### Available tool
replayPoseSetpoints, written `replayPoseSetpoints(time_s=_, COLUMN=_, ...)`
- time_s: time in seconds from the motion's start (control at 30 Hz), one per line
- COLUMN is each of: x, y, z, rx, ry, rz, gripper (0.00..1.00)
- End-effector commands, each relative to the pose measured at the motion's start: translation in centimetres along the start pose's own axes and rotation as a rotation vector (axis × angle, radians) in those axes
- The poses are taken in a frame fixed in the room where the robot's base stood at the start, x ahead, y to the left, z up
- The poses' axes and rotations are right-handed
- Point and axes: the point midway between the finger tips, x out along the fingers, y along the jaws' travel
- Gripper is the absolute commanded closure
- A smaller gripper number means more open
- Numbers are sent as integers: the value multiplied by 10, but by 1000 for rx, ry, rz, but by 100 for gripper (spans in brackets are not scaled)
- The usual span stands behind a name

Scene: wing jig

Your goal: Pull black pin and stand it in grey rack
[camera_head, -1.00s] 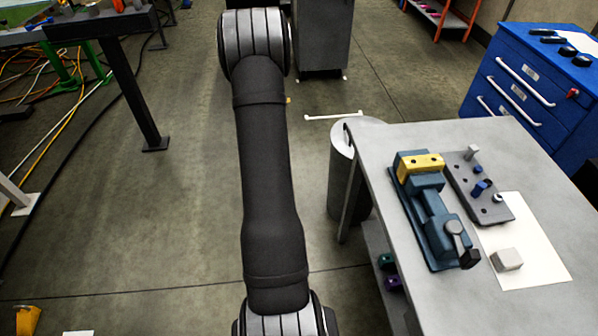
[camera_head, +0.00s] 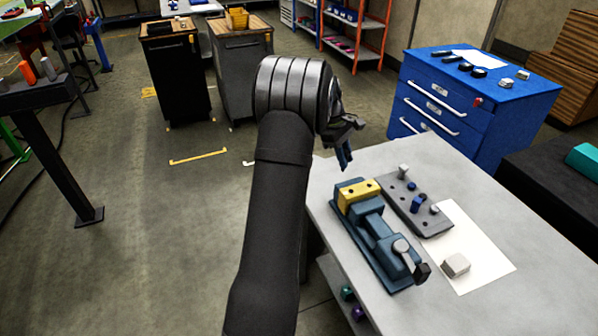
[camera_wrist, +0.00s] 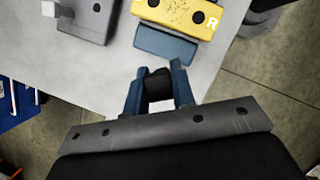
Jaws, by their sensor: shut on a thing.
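My gripper (camera_head: 344,158) is above and beyond the far left edge of the grey table in the head view. In the wrist view its two blue fingers (camera_wrist: 159,84) are shut on a black pin (camera_wrist: 158,86), seen as a short dark cylinder between them. The grey rack (camera_head: 433,222) lies flat on the table beside the blue jig. It holds a light grey pin (camera_head: 403,171) and a blue pin (camera_head: 417,203); its corner shows in the wrist view (camera_wrist: 82,28). The yellow block (camera_head: 357,195) on the jig has two dark holes and is near the fingers in the wrist view.
The blue jig (camera_head: 375,240) has a clamp with a black knob at its near end. A white sheet (camera_head: 480,250) with a pale block (camera_head: 456,265) lies right of it. A blue drawer cabinet (camera_head: 470,95) stands behind the table. The table's right side is clear.

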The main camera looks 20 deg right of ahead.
Motion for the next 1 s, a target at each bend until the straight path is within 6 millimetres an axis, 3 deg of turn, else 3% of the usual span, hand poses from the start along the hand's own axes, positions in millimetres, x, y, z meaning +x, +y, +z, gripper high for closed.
replayPoseSetpoints(time_s=0.03, x=2, y=11, z=27, rx=-5, ry=-1, rz=7, gripper=100)
replayPoseSetpoints(time_s=0.23, x=24, y=35, z=121, rx=-38, ry=-9, rz=17, gripper=100)
replayPoseSetpoints(time_s=0.4, x=61, y=34, z=191, rx=-15, ry=-15, rz=4, gripper=100)
replayPoseSetpoints(time_s=0.5, x=83, y=28, z=219, rx=9, ry=-15, rz=-6, gripper=100)
replayPoseSetpoints(time_s=0.7, x=109, y=18, z=249, rx=44, ry=-15, rz=-20, gripper=100)
replayPoseSetpoints(time_s=1.0, x=129, y=15, z=248, rx=51, ry=-15, rz=-23, gripper=100)
